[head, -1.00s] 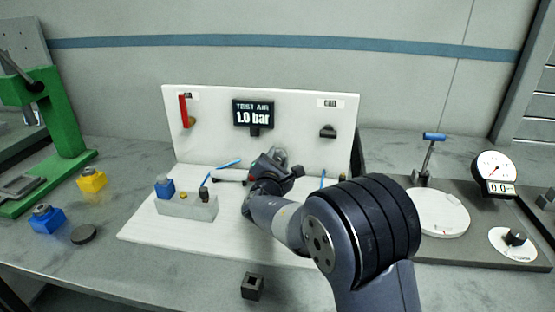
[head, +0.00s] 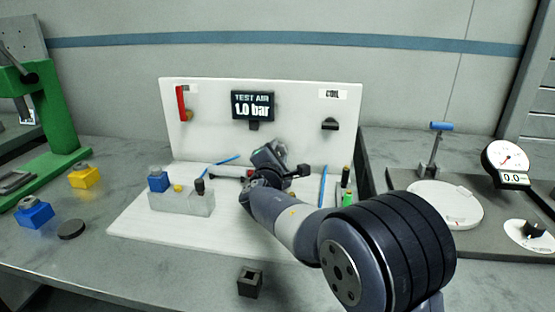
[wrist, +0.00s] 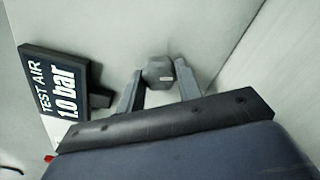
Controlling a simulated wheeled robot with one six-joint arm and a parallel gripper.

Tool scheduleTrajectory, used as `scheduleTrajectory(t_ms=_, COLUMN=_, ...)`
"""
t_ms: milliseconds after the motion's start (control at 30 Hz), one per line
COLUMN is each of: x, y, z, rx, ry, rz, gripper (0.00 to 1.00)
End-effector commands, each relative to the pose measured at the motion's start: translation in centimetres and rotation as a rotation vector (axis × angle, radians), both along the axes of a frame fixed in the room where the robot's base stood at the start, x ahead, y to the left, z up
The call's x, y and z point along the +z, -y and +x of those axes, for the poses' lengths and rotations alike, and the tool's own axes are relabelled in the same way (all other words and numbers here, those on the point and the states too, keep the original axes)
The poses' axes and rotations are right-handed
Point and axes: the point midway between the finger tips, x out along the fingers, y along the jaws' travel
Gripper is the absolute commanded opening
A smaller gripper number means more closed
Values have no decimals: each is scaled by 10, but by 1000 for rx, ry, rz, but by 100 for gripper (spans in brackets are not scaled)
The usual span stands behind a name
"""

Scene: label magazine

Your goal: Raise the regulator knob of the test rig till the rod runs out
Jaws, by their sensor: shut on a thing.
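The regulator knob (wrist: 157,72) is a small grey round knob with a pale mark, on the white panel beside the display. My gripper (wrist: 160,80) has one finger on each side of it and is shut on it. In the head view my gripper (head: 277,150) is at the panel below the display, and hides the knob. The test air display (head: 253,105) reads 1.0 bar; it also shows in the wrist view (wrist: 60,85). A pale cylinder (head: 228,170) lies low on the rig, partly behind my arm; I cannot tell how far its rod is out.
A grey block (head: 180,202) with small parts stands left of my arm. A red lever (head: 181,103) and a dark hook (head: 330,124) are on the panel. A green-and-black part (head: 347,198) stands right of my arm. A dark square socket (head: 250,283) is at the front.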

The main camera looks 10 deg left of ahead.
Motion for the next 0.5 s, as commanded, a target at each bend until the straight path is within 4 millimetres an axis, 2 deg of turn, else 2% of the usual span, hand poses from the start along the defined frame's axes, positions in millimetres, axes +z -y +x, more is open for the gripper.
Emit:
scheduleTrajectory(t_ms=233, x=0, y=0, z=0, rx=1, ry=-2, rz=0, gripper=11)
scheduleTrajectory(t_ms=267, x=0, y=0, z=0, rx=1, ry=-2, rz=0, gripper=35)
scheduleTrajectory(t_ms=500, x=0, y=0, z=0, rx=0, ry=-1, rz=-1, gripper=55)
